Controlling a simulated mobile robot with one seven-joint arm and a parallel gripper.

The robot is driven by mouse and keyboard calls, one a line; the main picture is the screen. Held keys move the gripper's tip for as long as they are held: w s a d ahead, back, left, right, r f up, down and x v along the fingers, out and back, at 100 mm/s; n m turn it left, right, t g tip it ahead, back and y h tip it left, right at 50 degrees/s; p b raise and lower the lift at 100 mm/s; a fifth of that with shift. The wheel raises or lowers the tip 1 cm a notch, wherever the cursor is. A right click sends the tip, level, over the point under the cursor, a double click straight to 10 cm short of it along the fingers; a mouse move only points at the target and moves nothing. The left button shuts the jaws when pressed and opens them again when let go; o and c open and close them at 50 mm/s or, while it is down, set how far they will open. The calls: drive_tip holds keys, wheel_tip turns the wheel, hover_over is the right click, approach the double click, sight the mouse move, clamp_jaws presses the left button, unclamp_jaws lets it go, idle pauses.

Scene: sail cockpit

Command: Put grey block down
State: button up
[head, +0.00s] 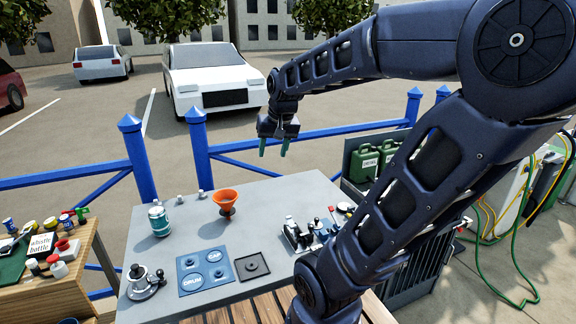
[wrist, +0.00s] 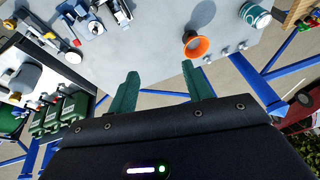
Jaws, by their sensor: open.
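My gripper (head: 273,149) is raised high above the far edge of the grey table (head: 190,295), with its two green fingers pointing down. In the wrist view its fingers (wrist: 161,83) are spread apart and nothing is held between them. I cannot make out a grey block for certain in either view. Several small grey pieces (head: 201,195) stand near the table's back edge, too small to identify. A dark square plate (head: 263,258) lies flat on the table, beside a blue plate (head: 215,283) with round marks and lettering.
An orange funnel-shaped cup (head: 226,200) and a teal can (head: 159,220) stand on the table. A silver-black winch-like device (head: 143,283) is at front left, and metal fittings (head: 300,235) are at right. A blue railing (head: 260,142) runs behind. Green canisters (head: 364,164) stand right.

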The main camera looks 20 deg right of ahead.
drive_tip(key=s+f+n, duration=0.1)
drive_tip(key=s, duration=0.8)
drive_tip(key=shift+d+f+n+t+h, duration=0.15)
drive_tip(key=shift+d+n+t+h, duration=0.15)
drive_tip(key=shift+d+t+h, duration=0.15)
idle(0.6)
